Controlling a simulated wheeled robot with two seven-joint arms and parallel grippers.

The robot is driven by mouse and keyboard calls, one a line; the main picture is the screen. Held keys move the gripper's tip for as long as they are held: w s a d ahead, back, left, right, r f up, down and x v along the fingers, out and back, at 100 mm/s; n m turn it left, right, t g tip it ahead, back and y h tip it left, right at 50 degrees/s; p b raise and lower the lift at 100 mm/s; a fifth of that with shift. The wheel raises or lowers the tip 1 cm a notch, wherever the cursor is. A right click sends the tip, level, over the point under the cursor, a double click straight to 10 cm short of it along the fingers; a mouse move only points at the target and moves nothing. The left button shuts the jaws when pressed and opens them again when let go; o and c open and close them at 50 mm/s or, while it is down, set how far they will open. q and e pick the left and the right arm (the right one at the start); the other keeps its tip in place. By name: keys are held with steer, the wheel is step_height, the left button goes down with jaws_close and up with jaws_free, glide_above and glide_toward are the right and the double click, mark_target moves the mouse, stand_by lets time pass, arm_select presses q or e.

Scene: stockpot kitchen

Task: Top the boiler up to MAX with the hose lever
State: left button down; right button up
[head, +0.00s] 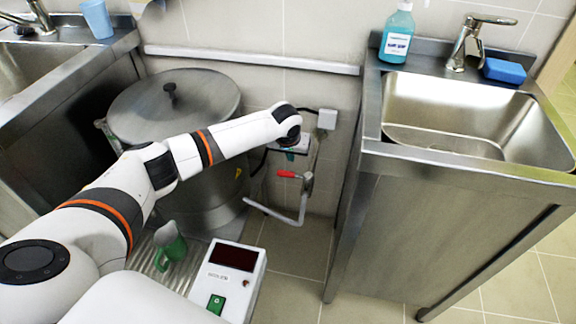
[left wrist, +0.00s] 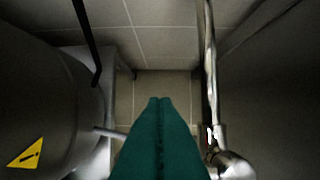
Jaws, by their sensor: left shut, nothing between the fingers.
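The boiler (head: 205,188) is a large steel pot with its lid (head: 190,98) on, left of centre in the head view. Its dark side with a yellow warning label (left wrist: 26,153) fills the left of the left wrist view. The red hose lever (head: 287,174) sits on a grey pipe with a bent spout (head: 290,219), right of the boiler. My left gripper (head: 290,156) is shut and empty, pointing down just above the lever in the picture; contact cannot be told. Its teal fingers (left wrist: 160,100) lie together in the wrist view. No water level or MAX mark is readable.
A steel sink unit (head: 455,225) stands close on the right. A pipe (left wrist: 210,70) runs right of my fingers. A wall socket (head: 327,119) is behind.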

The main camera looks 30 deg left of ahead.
mark_target(294, 176)
arm_select(q)
steer(key=shift+s+d+f, duration=0.15)
steer(key=shift+s+d, duration=0.05)
steer(key=shift+s, duration=0.6)
steer(key=shift+s+d+f, duration=0.1)
steer(key=shift+s+d, duration=0.05)
steer(key=shift+s, duration=0.6)
